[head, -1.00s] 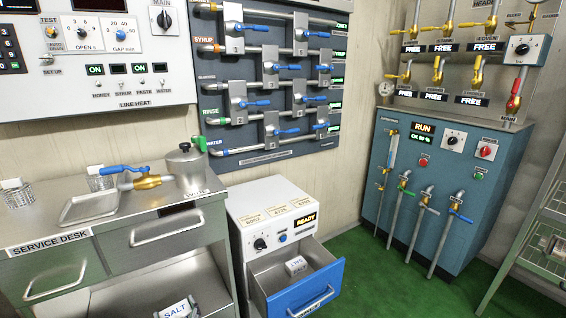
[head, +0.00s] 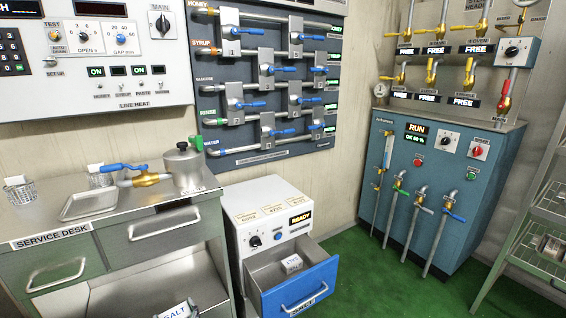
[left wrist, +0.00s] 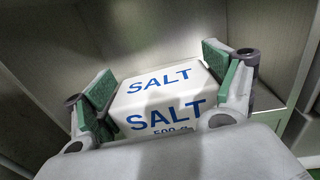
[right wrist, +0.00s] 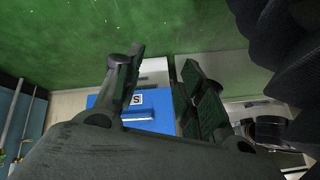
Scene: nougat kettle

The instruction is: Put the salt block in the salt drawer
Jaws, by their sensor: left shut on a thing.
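The white salt block (left wrist: 162,85) with blue SALT lettering sits between the green pads of my left gripper (left wrist: 160,72), which is shut on it. Its top also shows at the bottom edge of the head view (head: 175,309), in the open bay under the service desk. The salt drawer (head: 300,287) has a blue front labelled SALT and is pulled open; a small white block (head: 291,263) lies inside. My right gripper (right wrist: 160,62) is open and empty, with the blue drawer front (right wrist: 135,110) visible beyond its fingers.
The drawer belongs to a white cabinet (head: 270,208) with a READY display, right of the service desk (head: 115,235). A tray (head: 90,203), valve and pot (head: 183,165) stand on the desk. Green floor (head: 385,285) is clear right of the drawer. A rack (head: 540,245) stands far right.

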